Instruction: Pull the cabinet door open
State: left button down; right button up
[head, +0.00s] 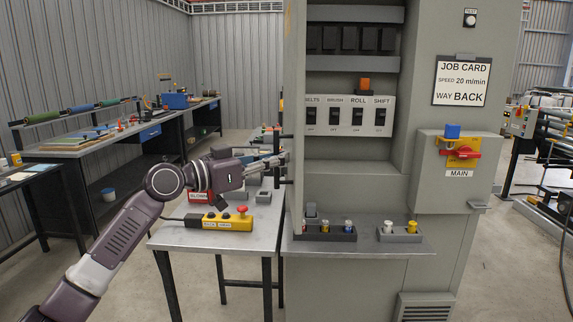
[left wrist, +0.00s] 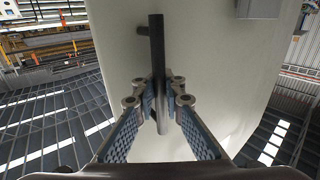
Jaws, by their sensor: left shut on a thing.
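The grey cabinet (head: 415,150) stands at the centre right. Its door (head: 294,90) is swung open and shows nearly edge-on at the cabinet's left side, so the inside is visible. The dark bar handle (head: 277,181) is on the door's left-facing side. My left gripper (head: 279,161) reaches in from the left and is shut on this handle. In the left wrist view the handle (left wrist: 156,45) stands upright between the two blue-padded fingers (left wrist: 160,103), against the pale door panel (left wrist: 110,40). My right gripper is not in view.
Inside are black breakers (head: 350,40) and a row of labelled switches (head: 348,116). A shelf (head: 410,243) with small fuse blocks juts out below. A metal table (head: 180,238) with a yellow button box (head: 228,221) stands under my left arm. A workbench (head: 75,150) is farther left.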

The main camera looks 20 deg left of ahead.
pick_arm(q)
jog(key=shift+s+d+f, duration=0.15)
jog(key=shift+d+f, duration=0.15)
jog(key=shift+f, duration=0.25)
jog(key=c, duration=2.3)
grip_release()
jog(key=shift+s+r, duration=0.1)
jog(key=shift+r, duration=0.05)
jog(key=shift+s+a+r, duration=0.1)
jog(key=shift+a+r, duration=0.05)
jog(key=shift+r, duration=0.15)
jog(key=shift+a, duration=0.1)
jog(key=shift+s+a, duration=0.15)
jog(key=shift+a, duration=0.1)
jog(key=v, duration=1.1)
jog(key=shift+s, duration=0.15)
